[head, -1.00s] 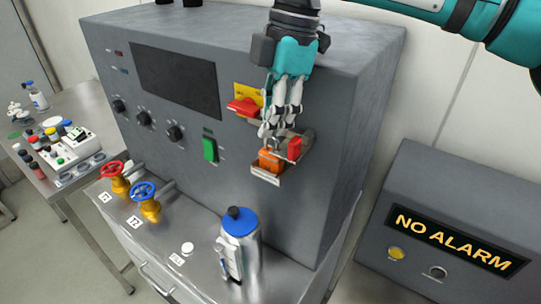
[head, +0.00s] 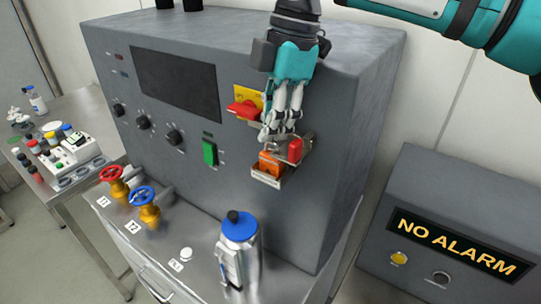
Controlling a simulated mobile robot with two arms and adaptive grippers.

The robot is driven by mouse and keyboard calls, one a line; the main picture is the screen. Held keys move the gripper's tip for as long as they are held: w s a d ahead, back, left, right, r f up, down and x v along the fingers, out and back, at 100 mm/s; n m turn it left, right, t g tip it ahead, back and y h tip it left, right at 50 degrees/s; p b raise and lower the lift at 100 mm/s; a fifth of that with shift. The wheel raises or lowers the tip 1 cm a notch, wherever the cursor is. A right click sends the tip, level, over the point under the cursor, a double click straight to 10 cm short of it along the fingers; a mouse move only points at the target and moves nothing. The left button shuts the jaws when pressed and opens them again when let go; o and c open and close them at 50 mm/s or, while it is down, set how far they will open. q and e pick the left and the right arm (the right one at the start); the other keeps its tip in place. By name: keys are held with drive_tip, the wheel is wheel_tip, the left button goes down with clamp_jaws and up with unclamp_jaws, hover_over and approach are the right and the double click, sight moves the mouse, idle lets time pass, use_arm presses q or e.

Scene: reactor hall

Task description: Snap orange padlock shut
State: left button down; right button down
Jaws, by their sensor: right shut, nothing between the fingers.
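The orange padlock (head: 270,163) sits in a small metal holder (head: 267,180) on the front of the grey cabinet. Its upper part is largely hidden by my right gripper (head: 277,136), so I cannot tell whether its shackle is closed. The right gripper points down just above the padlock, its fingers shut and empty. Whether the fingertips touch the padlock is unclear. My left gripper is not in view.
A red item (head: 295,150) stands in the holder beside the padlock. A red switch handle (head: 243,107) on a yellow plate (head: 247,95) is close left of the gripper. A blue-capped canister (head: 239,250) and valves with red (head: 112,174) and blue (head: 142,195) handwheels stand below.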

drive_tip(key=shift+r+p, duration=1.9)
drive_tip(key=shift+r, duration=0.7)
drive_tip(key=shift+s+f, duration=0.1)
